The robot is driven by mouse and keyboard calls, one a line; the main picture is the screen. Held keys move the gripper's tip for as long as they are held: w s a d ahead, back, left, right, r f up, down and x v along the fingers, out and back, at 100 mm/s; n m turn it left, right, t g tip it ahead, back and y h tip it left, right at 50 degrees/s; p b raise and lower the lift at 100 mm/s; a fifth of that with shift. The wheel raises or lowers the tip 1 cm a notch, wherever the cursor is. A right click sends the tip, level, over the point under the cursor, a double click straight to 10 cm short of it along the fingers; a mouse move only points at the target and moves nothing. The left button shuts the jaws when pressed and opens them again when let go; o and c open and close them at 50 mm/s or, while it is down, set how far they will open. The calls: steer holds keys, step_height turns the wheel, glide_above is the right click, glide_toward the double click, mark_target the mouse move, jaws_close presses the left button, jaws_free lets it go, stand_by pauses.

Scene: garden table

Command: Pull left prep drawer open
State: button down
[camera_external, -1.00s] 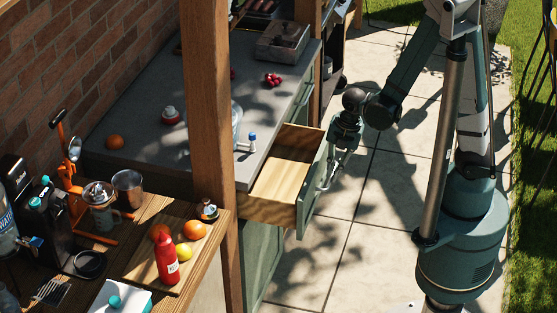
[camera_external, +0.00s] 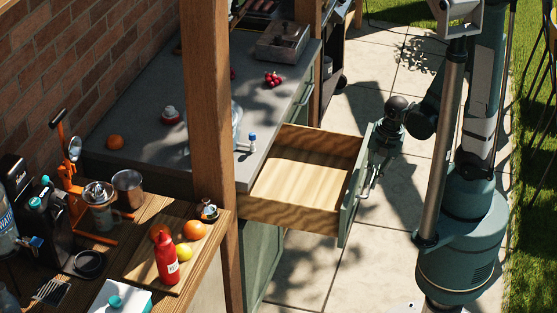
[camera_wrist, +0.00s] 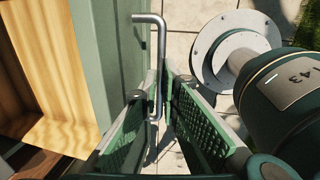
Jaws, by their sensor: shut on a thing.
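The left prep drawer (camera_external: 300,178) stands well out from the grey-topped counter, with its pale wood inside empty. Its green front (camera_external: 352,190) faces my arm; in the wrist view the front (camera_wrist: 105,50) runs down the left of centre. My gripper (camera_external: 372,178) is at the outer side of the front. In the wrist view my gripper (camera_wrist: 162,115) is shut on the metal bar handle (camera_wrist: 160,55), with a green padded finger on each side of it. The lower part of the handle is partly hidden between the fingers.
The grey counter (camera_external: 130,105) holds an orange, a white-and-red jar, radishes and a small bottle near its edge. A wooden post (camera_external: 209,120) stands in front of the counter. The paving (camera_external: 385,250) around the drawer front is clear. My base stands at the right.

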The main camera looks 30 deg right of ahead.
steer(key=c, duration=2.6)
jaws_free()
steer(key=shift+o, duration=0.2)
steer(key=shift+r, duration=0.25)
step_height(320, 180, up, 11)
steer(key=s+d, duration=0.1)
steer(key=shift+s+d, duration=0.25)
steer(key=shift+d, duration=0.05)
steer(key=shift+r, duration=0.15)
